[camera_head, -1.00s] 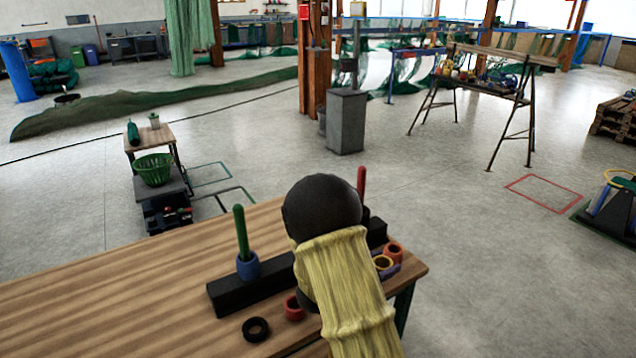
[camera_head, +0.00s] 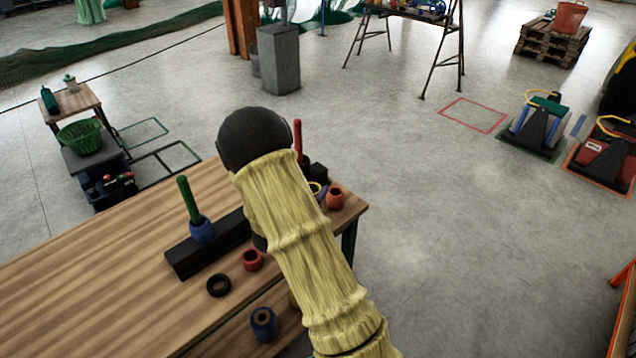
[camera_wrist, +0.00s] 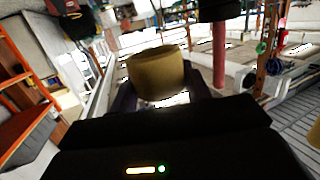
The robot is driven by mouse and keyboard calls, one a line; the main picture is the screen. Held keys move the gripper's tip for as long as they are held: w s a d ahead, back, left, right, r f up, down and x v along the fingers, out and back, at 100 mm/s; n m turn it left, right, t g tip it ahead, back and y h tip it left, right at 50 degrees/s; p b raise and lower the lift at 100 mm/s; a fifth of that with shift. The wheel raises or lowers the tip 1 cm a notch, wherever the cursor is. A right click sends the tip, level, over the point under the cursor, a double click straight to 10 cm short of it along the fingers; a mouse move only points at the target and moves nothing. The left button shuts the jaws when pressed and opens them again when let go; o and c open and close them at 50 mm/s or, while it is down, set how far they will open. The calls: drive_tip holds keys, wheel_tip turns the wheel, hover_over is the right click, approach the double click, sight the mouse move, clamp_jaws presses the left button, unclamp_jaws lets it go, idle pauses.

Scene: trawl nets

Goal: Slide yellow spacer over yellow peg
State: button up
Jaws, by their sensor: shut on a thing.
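The yellow spacer (camera_wrist: 158,74) is gripped between the fingers of my gripper (camera_wrist: 160,92) in the wrist view. In the head view the spacer's yellow rim (camera_head: 316,187) shows just right of my sleeved arm, near the right end of the table. The black peg base (camera_head: 207,252) lies on the table, partly behind my arm. A green peg (camera_head: 187,198) with a blue spacer (camera_head: 201,230) around it stands on the base. A red peg (camera_head: 298,142) rises behind my arm. I see no yellow peg; my arm hides the middle of the base.
An orange-red spacer (camera_head: 335,197) stands near the table's right edge. A red spacer (camera_head: 252,260) and a black ring (camera_head: 218,285) lie in front of the base. A blue spacer (camera_head: 263,324) sits lower, at the front. The table's left part (camera_head: 90,290) is clear.

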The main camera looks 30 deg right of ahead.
drive_tip(key=w+a+r+n+t+y+p, duration=0.3)
drive_tip(key=a+r+n+t+y+p, duration=0.1)
drive_tip(key=p, duration=0.7)
drive_tip(key=shift+a+n+t+y, duration=0.3)
drive_tip(key=shift+a+n+y, duration=0.3)
drive_tip(key=shift+a+y, duration=0.25)
drive_tip(key=a+n+y+p, duration=0.1)
drive_tip(key=a+y+p, duration=0.1)
drive_tip(key=p, duration=0.1)
drive_tip(key=s+a+n+t+y+p, duration=0.1)
drive_tip(key=a+n+y+p, duration=0.1)
drive_tip(key=p, duration=0.1)
drive_tip(key=s+a+r+n+y+p, duration=0.1)
drive_tip(key=a+y+p, duration=0.1)
drive_tip(key=a+p, duration=0.1)
drive_tip(key=shift+n+t+y+p, duration=0.25)
drive_tip(key=shift+n+t+p, duration=0.05)
drive_tip(key=shift+n+p, duration=0.1)
drive_tip(key=shift+s+a+f+y, duration=0.3)
drive_tip(key=shift+a+f, duration=0.05)
drive_tip(key=shift+w+a, duration=0.1)
drive_tip(key=shift+a, duration=0.05)
